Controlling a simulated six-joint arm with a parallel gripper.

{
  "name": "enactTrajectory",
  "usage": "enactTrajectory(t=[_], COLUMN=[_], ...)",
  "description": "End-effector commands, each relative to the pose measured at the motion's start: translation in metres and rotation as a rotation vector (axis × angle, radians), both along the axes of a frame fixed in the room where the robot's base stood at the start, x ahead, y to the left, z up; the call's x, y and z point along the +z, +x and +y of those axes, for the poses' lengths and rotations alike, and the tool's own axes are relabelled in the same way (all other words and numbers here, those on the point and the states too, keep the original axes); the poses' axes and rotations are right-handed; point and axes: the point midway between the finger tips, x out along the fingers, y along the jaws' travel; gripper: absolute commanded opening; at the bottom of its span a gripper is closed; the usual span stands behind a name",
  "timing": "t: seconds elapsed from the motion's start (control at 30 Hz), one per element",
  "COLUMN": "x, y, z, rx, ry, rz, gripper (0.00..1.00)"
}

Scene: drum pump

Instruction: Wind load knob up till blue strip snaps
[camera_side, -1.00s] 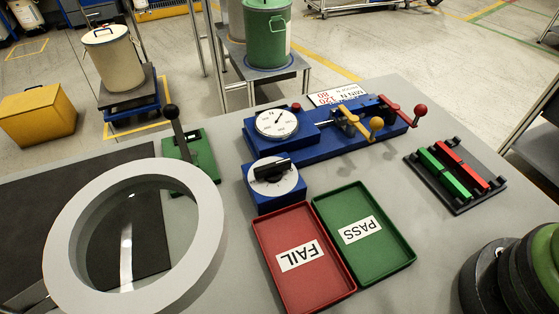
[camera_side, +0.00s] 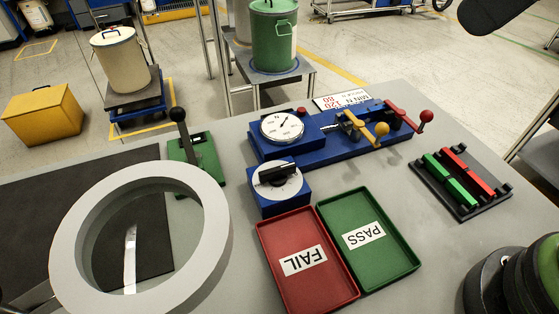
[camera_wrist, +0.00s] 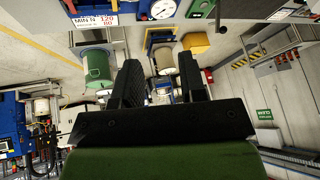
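The load knob (camera_side: 275,173) is a black bar handle on a white round dial, on a blue block at the front of the blue test rig (camera_side: 335,143). A white dial gauge (camera_side: 282,127) sits behind it, its needle pointing up and right. It also shows at the top of the wrist view (camera_wrist: 158,8). Clamp levers with a yellow ball (camera_side: 381,128) and a red ball (camera_side: 426,115) stand on the rig. I cannot make out a blue strip against the blue rig. My gripper (camera_wrist: 159,75) is open and empty, its two black fingers apart, away from the knob.
A red FAIL tray (camera_side: 305,262) and a green PASS tray (camera_side: 367,236) lie before the rig. A rack (camera_side: 459,183) of green and red strips is at right. A ring magnifier (camera_side: 75,235) and black-ball lever (camera_side: 179,115) stand at left. A limit sign (camera_side: 342,100) is behind.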

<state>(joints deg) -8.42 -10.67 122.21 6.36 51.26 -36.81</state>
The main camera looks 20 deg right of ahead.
Motion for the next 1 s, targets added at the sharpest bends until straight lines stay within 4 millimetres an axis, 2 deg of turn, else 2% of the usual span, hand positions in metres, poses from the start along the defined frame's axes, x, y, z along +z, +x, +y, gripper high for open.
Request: enactTrajectory(t=[0.03,0.2,0.4,0.5,0.63,0.87,1.0], x=[-0.009,-0.047,-0.111,-0.14,-0.162,-0.184,-0.208], y=[0.016,0.061,0.094,0.1,0.103,0.103,0.103], z=[0.011,0.052,0.1,0.118,0.131,0.14,0.15], rx=[0.103,0.474,0.883,1.03,1.147,1.188,1.188], ry=[-0.026,-0.102,-0.154,-0.165,-0.17,-0.172,-0.172], rz=[0.014,0.008,-0.021,-0.04,-0.058,-0.065,-0.062], gripper=[0.38,0.38,0.38,0.38,0.38,0.38,0.38])
